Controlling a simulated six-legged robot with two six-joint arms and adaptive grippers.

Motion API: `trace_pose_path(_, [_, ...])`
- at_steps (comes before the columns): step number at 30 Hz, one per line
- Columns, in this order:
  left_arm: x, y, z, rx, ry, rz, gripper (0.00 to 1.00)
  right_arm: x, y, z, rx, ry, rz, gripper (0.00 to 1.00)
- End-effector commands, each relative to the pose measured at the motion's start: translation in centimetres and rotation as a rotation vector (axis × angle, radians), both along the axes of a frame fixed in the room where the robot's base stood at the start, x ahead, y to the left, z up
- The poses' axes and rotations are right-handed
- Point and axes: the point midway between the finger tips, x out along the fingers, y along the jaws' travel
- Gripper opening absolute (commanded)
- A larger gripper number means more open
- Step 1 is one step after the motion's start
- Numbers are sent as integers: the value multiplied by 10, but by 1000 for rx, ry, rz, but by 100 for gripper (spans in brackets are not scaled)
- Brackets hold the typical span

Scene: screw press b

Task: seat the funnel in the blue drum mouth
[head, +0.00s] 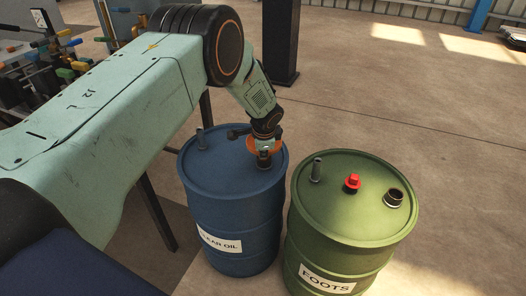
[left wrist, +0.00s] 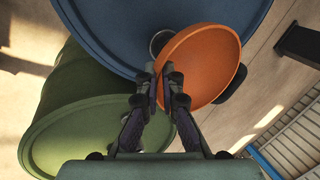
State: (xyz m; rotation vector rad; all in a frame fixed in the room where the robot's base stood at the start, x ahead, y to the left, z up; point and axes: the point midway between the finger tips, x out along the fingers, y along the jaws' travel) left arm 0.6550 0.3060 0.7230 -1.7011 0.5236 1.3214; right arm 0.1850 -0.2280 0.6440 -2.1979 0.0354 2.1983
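The orange funnel (head: 281,149) is over the right side of the lid, partly behind my gripper. In the left wrist view the funnel's bowl (left wrist: 205,65) overlaps the drum mouth (left wrist: 159,41), whose ring shows partly beside the rim. My left gripper (left wrist: 160,84) is shut on the funnel's near rim. The spout is hidden, so I cannot tell whether it is in the mouth. My right gripper is not in view.
A green drum (head: 335,225) labelled FOOTS stands close right of the blue one, with a red fitting (head: 352,182) and an open dark neck (head: 394,197) on its lid. A dark post (head: 281,40) stands behind.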

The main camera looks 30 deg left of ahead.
Motion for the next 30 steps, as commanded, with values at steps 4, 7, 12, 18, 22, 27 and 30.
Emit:
trace_pose_path(4, [0,0,0,1,-1,0,0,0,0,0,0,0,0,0])
trace_pose_path(7, [0,0,0,1,-1,0,0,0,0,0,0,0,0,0])
trace_pose_path(12, [1,0,0,1,-1,0,0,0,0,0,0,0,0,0])
trace_pose_path(18, [1,0,-5,0,0,0,0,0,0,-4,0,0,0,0])
trace_pose_path(22, [1,0,-5,1,-1,0,0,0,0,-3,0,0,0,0])
trace_pose_path(27, [1,0,-5,0,-1,0,0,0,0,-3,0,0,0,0])
trace_pose_path(30, [1,0,-5,0,-1,0,10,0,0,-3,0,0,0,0])
